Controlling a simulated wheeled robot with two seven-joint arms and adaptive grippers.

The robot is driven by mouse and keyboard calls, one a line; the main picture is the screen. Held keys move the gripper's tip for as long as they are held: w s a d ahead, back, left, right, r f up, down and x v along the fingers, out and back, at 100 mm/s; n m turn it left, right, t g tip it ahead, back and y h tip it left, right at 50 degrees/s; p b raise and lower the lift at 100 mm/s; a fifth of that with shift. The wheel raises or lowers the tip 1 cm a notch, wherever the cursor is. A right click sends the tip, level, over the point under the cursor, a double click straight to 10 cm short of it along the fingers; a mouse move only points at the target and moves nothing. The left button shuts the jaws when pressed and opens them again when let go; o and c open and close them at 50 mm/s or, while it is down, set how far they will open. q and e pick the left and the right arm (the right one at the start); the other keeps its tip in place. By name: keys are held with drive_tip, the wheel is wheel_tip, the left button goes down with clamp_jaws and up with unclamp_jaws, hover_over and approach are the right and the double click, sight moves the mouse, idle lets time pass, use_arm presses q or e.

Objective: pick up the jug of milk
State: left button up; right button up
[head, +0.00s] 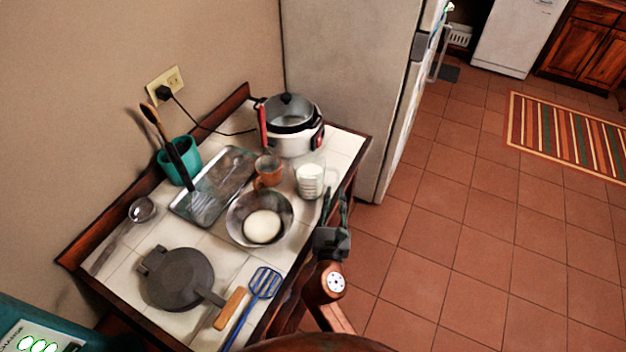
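The jug of milk (310,181) is a clear glass vessel with white milk in its lower part. It stands upright on the tiled counter (122,262), near the counter's right edge. My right gripper (336,194) is just right of and nearer than the jug, at the counter's edge. Its two dark fingers point away from me with a narrow gap between them, and nothing shows in that gap. The fingers look apart from the jug. My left gripper is not in view.
An orange mug (269,171) stands close left of the jug, and a bowl with a pale round lump (262,226) stands in front. A rice cooker (291,128) is behind. A pan (178,279) and blue spatula (264,283) lie nearer. Open floor lies right.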

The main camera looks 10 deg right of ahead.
sight(337, 182)
drive_tip(key=b+x, duration=0.1)
drive_tip(key=x, duration=0.4)
drive_tip(key=shift+w+d+r, duration=0.1)
drive_tip(key=shift+w+d, duration=0.1)
drive_tip(key=shift+w, duration=0.15)
drive_tip(key=shift+c, duration=0.2)
clamp_jaws()
drive_tip(key=shift+r, duration=0.15)
